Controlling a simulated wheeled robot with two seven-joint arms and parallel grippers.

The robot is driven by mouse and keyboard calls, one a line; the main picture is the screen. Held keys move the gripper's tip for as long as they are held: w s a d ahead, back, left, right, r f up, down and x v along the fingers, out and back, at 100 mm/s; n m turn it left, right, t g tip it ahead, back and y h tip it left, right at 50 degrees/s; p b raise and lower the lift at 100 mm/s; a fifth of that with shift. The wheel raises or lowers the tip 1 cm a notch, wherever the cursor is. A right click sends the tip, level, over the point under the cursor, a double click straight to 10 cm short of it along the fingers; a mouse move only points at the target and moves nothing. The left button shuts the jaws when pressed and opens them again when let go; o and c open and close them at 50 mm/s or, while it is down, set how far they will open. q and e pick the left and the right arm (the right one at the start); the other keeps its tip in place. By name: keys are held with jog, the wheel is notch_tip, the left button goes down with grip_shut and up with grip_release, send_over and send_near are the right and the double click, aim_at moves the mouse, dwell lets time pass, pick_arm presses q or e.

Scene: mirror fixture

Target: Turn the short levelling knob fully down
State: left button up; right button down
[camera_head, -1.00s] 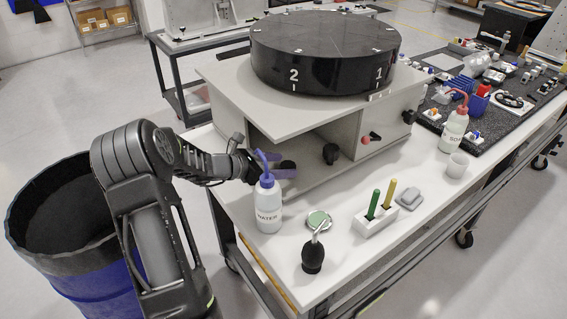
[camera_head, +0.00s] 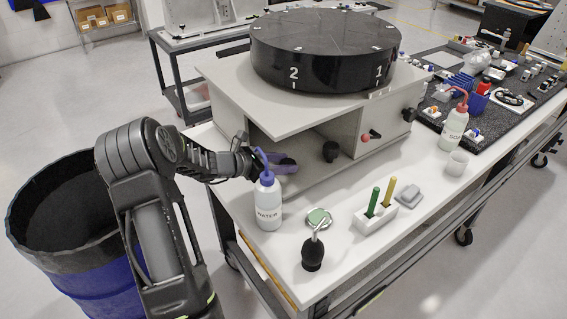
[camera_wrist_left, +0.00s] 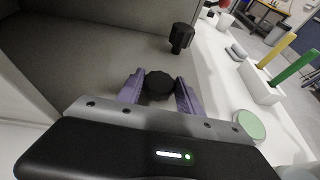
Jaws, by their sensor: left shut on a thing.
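My left gripper (camera_head: 284,163) reaches under the overhanging plate of the grey fixture (camera_head: 245,98), behind the water bottle. In the left wrist view its two purple fingers are shut on a black ribbed knob (camera_wrist_left: 159,86), one finger on each side. In the head view this knob is mostly hidden by the gripper. A second black knob (camera_head: 331,152) stands apart on the fixture's base and also shows in the left wrist view (camera_wrist_left: 181,38). A black disc (camera_head: 325,62) marked 1 and 2 sits on top. My right gripper is not in view.
The water bottle (camera_head: 268,204) stands close in front of the gripper. A green-topped tin (camera_head: 318,218), a black blower (camera_head: 312,255) and a white block (camera_head: 375,219) with two upright sticks stand nearby. A blue drum (camera_head: 75,270) is at left.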

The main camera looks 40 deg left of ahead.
pick_arm(q)
jog(key=shift+c, duration=1.4)
jog(key=shift+w+a+r+m+h+p, duration=0.15)
jog(key=shift+m+h+p, duration=0.15)
jog(key=shift+m+h, duration=0.25)
jog(key=shift+m+g+h, duration=0.25)
jog(key=shift+g+h, duration=0.05)
jog(key=shift+h, duration=0.05)
jog(key=o, duration=1.4)
jog(key=shift+s, duration=0.2)
